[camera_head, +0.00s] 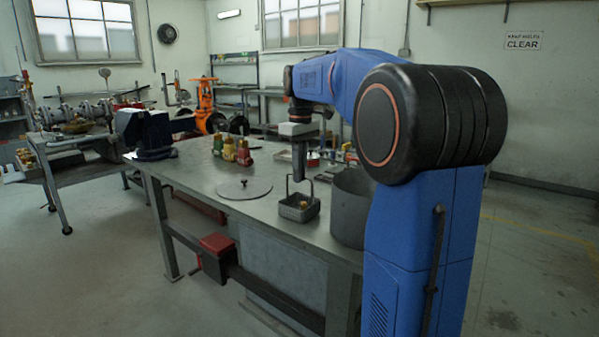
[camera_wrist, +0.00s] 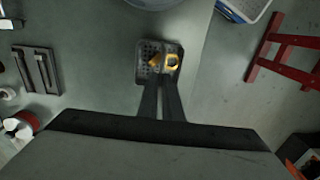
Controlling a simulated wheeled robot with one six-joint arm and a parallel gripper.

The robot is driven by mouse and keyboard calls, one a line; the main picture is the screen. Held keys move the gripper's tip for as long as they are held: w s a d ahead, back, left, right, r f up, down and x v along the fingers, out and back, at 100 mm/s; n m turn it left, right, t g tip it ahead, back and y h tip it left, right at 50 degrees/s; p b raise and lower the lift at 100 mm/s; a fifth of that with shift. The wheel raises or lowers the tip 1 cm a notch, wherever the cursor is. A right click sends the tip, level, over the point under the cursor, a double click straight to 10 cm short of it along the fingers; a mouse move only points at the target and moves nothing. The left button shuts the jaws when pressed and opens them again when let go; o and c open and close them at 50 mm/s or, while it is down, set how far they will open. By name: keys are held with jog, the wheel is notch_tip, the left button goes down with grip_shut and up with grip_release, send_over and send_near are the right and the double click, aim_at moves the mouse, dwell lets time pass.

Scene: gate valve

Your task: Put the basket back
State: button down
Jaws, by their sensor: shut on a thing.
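The basket (camera_head: 300,213) is a small dark mesh box with an upright wire handle, with small orange-yellow pieces inside. It is at the bench's front edge, beside a grey pot; whether it rests on the bench or hangs just above it I cannot tell. My gripper (camera_head: 301,179) is above the basket, pointing down, and is shut on its handle. In the wrist view the basket (camera_wrist: 142,72) lies just beyond the tips of my gripper (camera_wrist: 162,84), with two yellow-orange parts inside. The handle is mostly hidden there.
The open grey pot (camera_head: 350,212) stands close on the basket's right. A round flat lid (camera_head: 244,189) lies to its left. Several coloured bottles (camera_head: 229,150) and a dark vise (camera_head: 146,134) stand farther left. Bare bench top lies between the bottles and vise.

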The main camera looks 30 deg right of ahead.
jog(key=c, duration=1.9)
grip_release()
jog(key=shift+f, duration=0.1)
jog(key=shift+c, duration=0.2)
notch_tip(320, 180, up, 12)
jog(key=shift+d, duration=0.15)
jog(key=s+a+f+m+t, duration=0.1)
jog(key=s+a+f, duration=0.5)
jog(key=s, duration=0.2)
jog(key=s+a+f+m+t, duration=0.1)
jog(key=s+a+f, duration=0.4)
jog(key=s, duration=0.3)
jog(key=s+a+f+m+t, duration=0.1)
jog(key=s+a+f, duration=0.1)
jog(key=s+f, duration=0.5)
jog(key=s+a+f+m+t, duration=0.1)
jog(key=s+a+f, duration=0.2)
jog(key=s+f, duration=0.4)
notch_tip(320, 180, down, 5)
jog(key=shift+f+t, duration=0.1)
jog(key=shift+t, duration=0.3)
